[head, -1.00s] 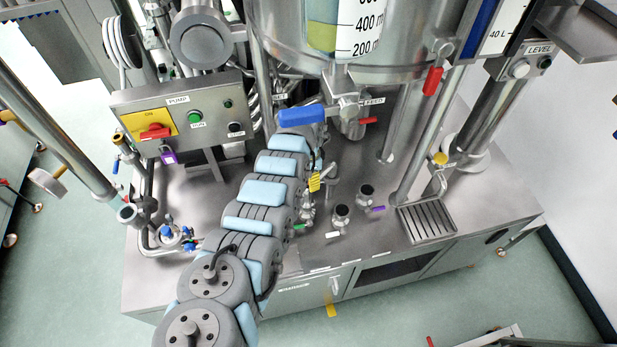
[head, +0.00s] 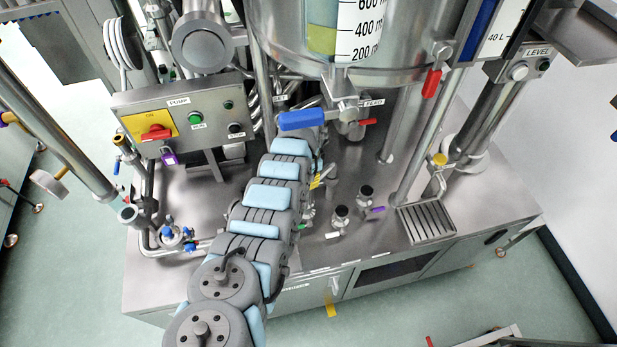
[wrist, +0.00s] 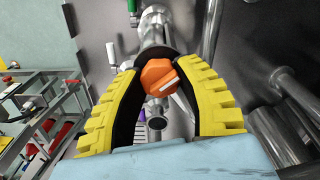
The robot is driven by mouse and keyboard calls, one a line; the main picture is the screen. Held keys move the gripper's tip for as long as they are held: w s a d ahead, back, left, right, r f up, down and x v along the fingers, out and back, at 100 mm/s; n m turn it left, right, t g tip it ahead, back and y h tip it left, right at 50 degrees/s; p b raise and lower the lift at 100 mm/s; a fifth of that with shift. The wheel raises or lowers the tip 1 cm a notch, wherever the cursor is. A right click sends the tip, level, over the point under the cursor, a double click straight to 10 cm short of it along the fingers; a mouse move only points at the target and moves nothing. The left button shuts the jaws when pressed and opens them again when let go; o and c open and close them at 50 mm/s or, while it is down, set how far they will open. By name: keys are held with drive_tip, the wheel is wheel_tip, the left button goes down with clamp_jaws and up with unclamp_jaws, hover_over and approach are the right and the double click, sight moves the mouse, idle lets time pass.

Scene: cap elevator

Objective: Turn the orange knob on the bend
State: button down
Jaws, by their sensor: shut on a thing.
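The orange knob (wrist: 160,77) is in the upper middle of the wrist view, with a white mark on its face. It sits on a metal pipe bend (wrist: 155,27), whose open pipe end shows below the knob. My gripper (wrist: 157,70) has its two yellow, ridged fingers on either side of the knob and is shut on it. Exact finger contact is partly hidden by the fingers' dark inner faces. In the head view the knob is hidden behind my arm; only a bit of a yellow finger (head: 316,181) shows.
Black-topped valves (head: 366,192) stand to the right, beside a drain grate (head: 427,223). A pump panel (head: 185,120) is at the left. A metal rack (wrist: 45,110) stands left in the wrist view.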

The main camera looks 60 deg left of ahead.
drive_tip(key=c, duration=0.7)
unclamp_jaws()
drive_tip(key=shift+o, duration=0.2)
drive_tip(key=shift+r, duration=0.2)
drive_tip(key=shift+r, duration=3.55)
